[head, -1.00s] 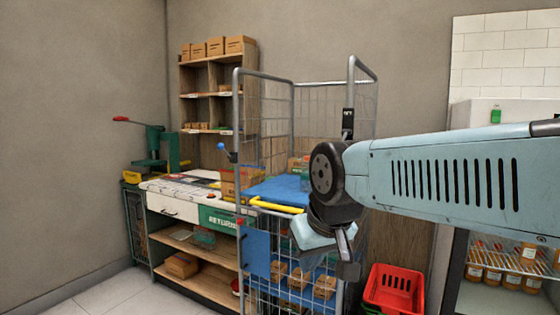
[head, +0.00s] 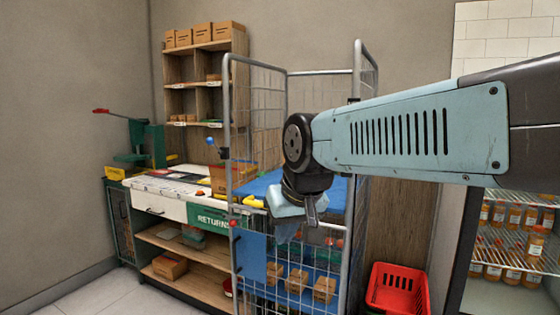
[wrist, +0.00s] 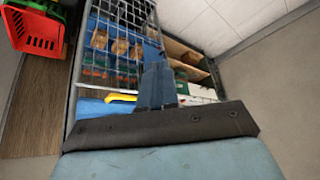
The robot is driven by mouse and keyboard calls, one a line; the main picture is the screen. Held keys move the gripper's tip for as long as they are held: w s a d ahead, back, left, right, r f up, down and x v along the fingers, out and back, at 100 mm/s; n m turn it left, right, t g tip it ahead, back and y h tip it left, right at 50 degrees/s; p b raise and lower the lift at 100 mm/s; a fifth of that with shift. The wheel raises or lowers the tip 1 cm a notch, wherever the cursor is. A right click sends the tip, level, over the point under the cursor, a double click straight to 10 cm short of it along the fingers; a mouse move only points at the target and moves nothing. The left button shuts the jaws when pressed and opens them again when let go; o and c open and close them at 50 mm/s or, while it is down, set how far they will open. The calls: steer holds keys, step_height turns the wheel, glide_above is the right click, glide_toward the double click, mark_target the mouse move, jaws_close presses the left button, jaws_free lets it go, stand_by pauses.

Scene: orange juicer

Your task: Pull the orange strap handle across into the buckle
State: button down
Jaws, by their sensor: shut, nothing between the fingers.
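A yellow bar (head: 253,203) lies at the front edge of the blue top inside the wire roll cage (head: 226,110). It also shows in the wrist view (wrist: 120,97). I cannot tell whether it is the orange strap handle; no other strap handle shows clearly. I cannot make out a buckle; my arm covers much of the right post.
A counter with a green RETURNS sign (head: 211,220) stands left of the cage. A red basket (head: 398,290) stands on the right, near a cooler of jars (head: 510,240). A blue-tipped lever (head: 209,142) juts left from the cage's left post. The floor at front left is clear.

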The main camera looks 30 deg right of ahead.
steer(key=w+d+r+m+t+h, duration=0.1)
steer(key=w+d+r+m, duration=0.5)
steer(key=w+d, duration=0.45)
steer(key=w+d+r+m+h, duration=0.1)
steer(key=w+d+r+m, duration=0.3)
steer(key=w+d+r, duration=0.6)
steer(key=w+a+f, duration=0.1)
steer(key=w+f, duration=0.9)
steer(key=w, duration=0.1)
steer(key=shift+a, duration=0.35)
steer(key=shift+s+d, duration=0.1)
